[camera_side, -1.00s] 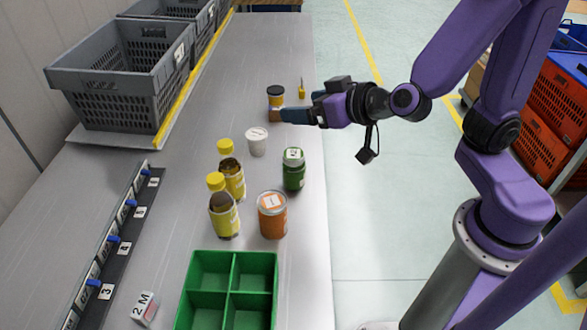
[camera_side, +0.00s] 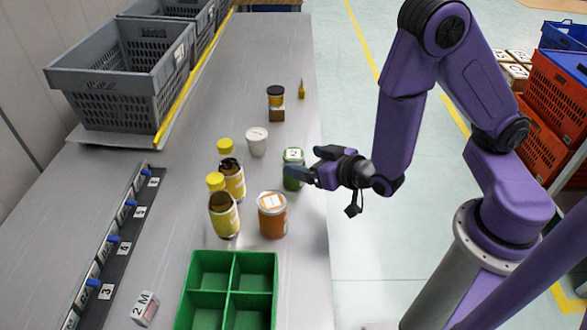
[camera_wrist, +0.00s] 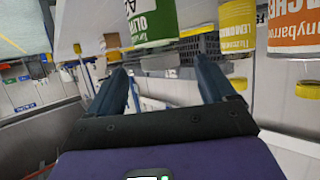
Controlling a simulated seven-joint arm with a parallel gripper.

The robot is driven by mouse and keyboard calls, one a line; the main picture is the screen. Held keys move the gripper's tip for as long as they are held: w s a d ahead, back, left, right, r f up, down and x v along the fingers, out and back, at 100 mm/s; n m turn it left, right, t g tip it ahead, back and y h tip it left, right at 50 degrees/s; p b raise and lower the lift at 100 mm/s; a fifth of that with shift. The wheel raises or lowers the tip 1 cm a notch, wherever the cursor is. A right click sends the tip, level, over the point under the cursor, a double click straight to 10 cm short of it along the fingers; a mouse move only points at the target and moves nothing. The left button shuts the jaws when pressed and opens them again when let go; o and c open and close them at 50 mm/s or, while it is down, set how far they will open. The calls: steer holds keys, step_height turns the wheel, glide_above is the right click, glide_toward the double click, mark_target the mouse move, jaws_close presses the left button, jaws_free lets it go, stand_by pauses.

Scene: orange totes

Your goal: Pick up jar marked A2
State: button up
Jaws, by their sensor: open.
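The green jar (camera_side: 292,156) stands upright on the grey bench near its right edge, with a pale marked lid. It also shows at the top of the wrist view (camera_wrist: 152,22), where its white label carries a partly cut-off "A2". My gripper (camera_side: 296,176) is at the jar's right side in the side view, overlapping its lower right part. In the wrist view my gripper (camera_wrist: 163,75) has its two fingers spread wide with nothing between them, and the jar appears beyond the fingertips. I cannot tell whether a finger touches it.
An orange jar (camera_side: 272,218) stands in front of the green jar. A green divided tray (camera_side: 233,255) is at the front.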

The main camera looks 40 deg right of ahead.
mark_target(288, 156)
steer(key=x, duration=0.7)
steer(key=shift+w+f, duration=0.1)
steer(key=shift+w, duration=0.05)
steer(key=c, duration=1.3)
